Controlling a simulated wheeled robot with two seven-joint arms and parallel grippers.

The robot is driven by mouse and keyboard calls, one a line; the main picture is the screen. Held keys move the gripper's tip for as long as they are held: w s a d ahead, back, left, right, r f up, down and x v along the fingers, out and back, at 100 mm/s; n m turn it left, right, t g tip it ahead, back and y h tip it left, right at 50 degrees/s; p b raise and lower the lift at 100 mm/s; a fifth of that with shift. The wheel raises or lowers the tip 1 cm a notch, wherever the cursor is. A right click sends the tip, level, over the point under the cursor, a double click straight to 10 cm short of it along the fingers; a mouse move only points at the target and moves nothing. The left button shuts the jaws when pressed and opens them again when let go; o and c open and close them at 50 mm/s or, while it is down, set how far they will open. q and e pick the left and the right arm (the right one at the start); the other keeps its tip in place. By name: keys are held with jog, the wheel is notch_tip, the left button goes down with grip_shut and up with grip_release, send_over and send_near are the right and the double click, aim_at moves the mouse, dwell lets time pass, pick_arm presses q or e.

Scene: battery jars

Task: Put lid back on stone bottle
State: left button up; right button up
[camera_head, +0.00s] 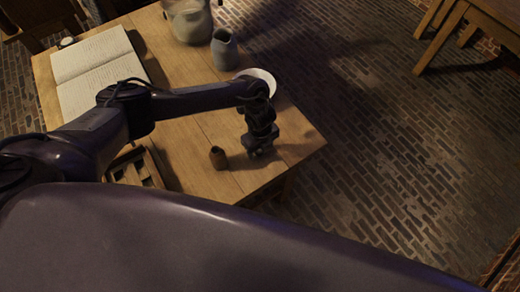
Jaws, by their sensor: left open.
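A small grey stone bottle (224,50) stands upright on the wooden table (190,135) near its far right edge. Its top looks dark, with no lid clearly visible on it. My left gripper (262,152) points down at the near right part of the table, close to the surface, and is open. It is well nearer than the bottle. I cannot make out a lid; whether anything lies between or under the fingers is too dark and small to tell. My right gripper is not in view.
A small brown jar (218,158) stands just left of my left gripper. A white dish (262,76) lies partly behind my arm. A larger grey jar (190,22), an open book (95,65) and a wooden compartment tray (150,166) are also on the table. Brick floor surrounds it.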

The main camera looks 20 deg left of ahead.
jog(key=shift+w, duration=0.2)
pick_arm(q)
jog(key=shift+c, duration=0.7)
jog(key=c, duration=0.9)
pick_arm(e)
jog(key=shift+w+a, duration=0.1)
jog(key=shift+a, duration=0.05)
pick_arm(q)
jog(key=shift+r, duration=0.1)
